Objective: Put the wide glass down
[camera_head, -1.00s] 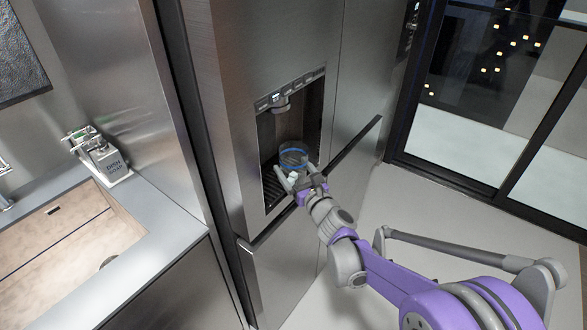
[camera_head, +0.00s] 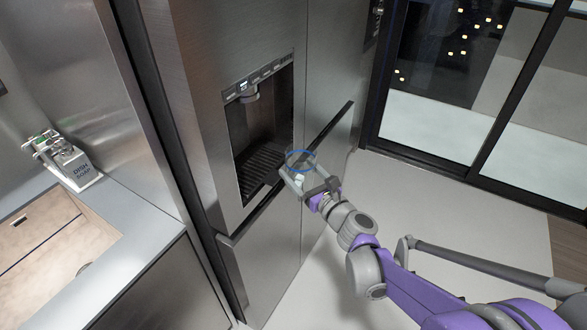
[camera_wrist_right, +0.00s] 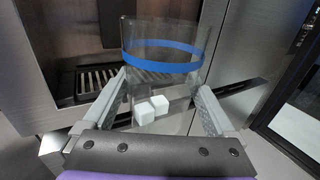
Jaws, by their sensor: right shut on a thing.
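The wide glass (camera_head: 300,161) is clear with a blue band near its rim. My right gripper (camera_head: 297,181) is shut on it and holds it in the air just outside the fridge's dispenser recess. In the right wrist view the glass (camera_wrist_right: 160,66) stands between the two fingers (camera_wrist_right: 160,105), about upright, with white ice cubes (camera_wrist_right: 151,108) at its bottom. My left gripper is in no view.
The dispenser recess (camera_head: 262,125) with its slatted drip tray (camera_head: 257,165) is in the steel fridge front, left of the glass. A fridge handle (camera_head: 325,136) runs close by. At left are a counter (camera_head: 150,233), a sink (camera_head: 45,240) and a dish soap holder (camera_head: 75,165). Floor is open at right.

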